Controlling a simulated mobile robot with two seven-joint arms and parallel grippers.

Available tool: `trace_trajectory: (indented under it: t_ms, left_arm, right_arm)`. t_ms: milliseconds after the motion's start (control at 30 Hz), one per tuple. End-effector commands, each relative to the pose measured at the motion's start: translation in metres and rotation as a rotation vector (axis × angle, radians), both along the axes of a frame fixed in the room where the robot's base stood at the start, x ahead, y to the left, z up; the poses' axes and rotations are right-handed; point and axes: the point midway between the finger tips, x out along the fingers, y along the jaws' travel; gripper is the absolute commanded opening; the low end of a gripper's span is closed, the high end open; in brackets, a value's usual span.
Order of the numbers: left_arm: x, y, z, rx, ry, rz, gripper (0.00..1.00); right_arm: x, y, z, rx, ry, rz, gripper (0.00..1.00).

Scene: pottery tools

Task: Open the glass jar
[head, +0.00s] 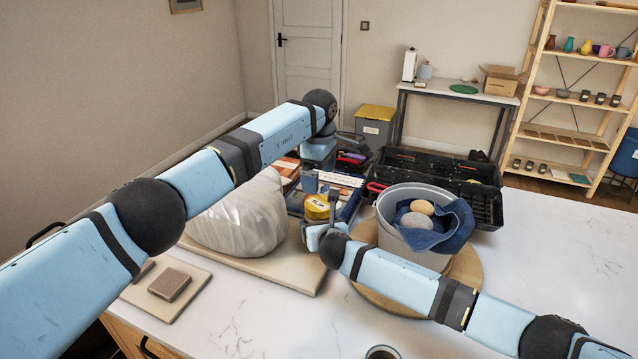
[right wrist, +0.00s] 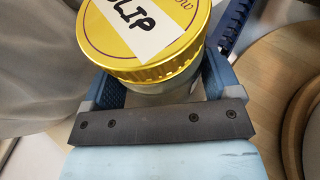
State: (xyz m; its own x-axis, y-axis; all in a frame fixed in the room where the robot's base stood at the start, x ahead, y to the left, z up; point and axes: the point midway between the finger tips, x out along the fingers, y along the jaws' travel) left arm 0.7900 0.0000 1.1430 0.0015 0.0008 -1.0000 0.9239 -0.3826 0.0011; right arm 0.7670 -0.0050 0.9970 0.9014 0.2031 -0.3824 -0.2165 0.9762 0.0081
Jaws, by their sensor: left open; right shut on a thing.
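The glass jar has a gold-yellow lid (head: 317,205) with a white label; the right wrist view shows the lid (right wrist: 148,50) seated on the jar, the label reading "LIP" with its start cut off. A strip of the glass body (right wrist: 180,80) shows under the lid. My right gripper (head: 318,228) is shut on the jar's body, its fingers (right wrist: 165,88) on either side below the lid. My left gripper (head: 318,165) is open above and behind the jar in the head view, apart from the lid; its fingertips are partly hard to make out.
A plastic-wrapped clay lump (head: 238,215) sits on a board left of the jar. A grey bucket (head: 400,245) with a blue cloth and round stones stands right on a round wooden board (head: 465,275). The right counter is clear.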

Motion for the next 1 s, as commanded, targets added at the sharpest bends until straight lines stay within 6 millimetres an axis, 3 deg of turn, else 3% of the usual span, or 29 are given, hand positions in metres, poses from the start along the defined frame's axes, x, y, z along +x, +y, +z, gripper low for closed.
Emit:
trace_trajectory:
  t_ms: [500, 900, 1000]
  left_arm:
    - [-0.001, -0.001, -0.07, 0.0, 0.002, 0.001, 0.98]
    - [0.0, 0.0, -0.078, -0.001, 0.001, 0.0, 0.98]
    - [0.0, 0.0, -0.078, -0.001, 0.001, 0.0, 0.75]
  right_arm:
    - [0.0, 0.0, 0.0, 0.0, 0.0, -0.001, 0.17]
    - [0.0, 0.0, 0.0, 0.0, 0.0, -0.001, 0.17]
    - [0.0, 0.0, 0.0, 0.0, 0.0, -0.001, 0.17]
